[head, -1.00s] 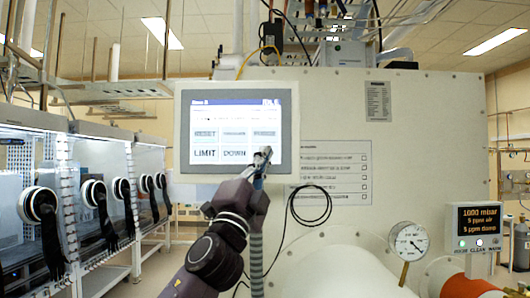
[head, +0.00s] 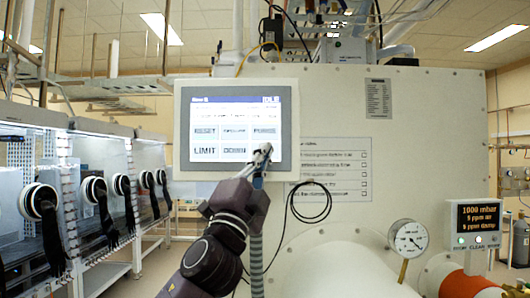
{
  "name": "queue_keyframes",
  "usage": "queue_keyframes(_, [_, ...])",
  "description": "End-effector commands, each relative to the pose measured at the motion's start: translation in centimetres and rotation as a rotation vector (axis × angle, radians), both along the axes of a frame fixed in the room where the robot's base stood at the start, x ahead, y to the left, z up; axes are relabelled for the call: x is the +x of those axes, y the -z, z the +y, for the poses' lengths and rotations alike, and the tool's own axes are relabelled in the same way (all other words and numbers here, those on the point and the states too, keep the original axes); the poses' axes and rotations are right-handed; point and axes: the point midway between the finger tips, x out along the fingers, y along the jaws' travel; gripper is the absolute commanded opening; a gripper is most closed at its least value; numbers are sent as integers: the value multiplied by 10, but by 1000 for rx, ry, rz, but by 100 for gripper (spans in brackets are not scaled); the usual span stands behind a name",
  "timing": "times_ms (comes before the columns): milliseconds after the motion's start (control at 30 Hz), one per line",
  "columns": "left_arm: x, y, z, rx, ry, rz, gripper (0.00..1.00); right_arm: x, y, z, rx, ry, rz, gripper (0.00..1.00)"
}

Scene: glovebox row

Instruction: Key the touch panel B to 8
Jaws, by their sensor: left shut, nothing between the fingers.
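The touch panel (head: 237,127) is a white-framed screen on the front of the large cream cabinet. Its header has small text at the left, too blurred to read surely, and IDLE at the right. Two rows of grey keys show, among them RESET (head: 205,132) and LIMIT (head: 205,151). No value of 8 can be made out. My left gripper (head: 263,152) is shut and empty. Its tips lie over the lower right of the screen and hide the key there. I cannot tell whether they touch the glass. My right gripper is not in view.
A pressure gauge (head: 409,239) and a lit display (head: 479,217) reading 1000 mbar stand at the right. A checklist sheet (head: 333,167) is beside the panel, with a black cable loop (head: 310,203) below. Gloveboxes with black gloves (head: 47,225) line the left.

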Motion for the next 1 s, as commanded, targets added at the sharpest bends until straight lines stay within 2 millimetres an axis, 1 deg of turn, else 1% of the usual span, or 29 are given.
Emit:
queue_keyframes(33, [0,0,0,0,0,0,0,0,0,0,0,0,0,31])
queue_keyframes(300, [0,0,0,0,0,0,0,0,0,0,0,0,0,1])
queue_keyframes(333, [0,0,0,0,0,0,0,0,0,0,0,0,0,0])
queue_keyframes(1000, [0,0,0,0,0,0,0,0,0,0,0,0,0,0])
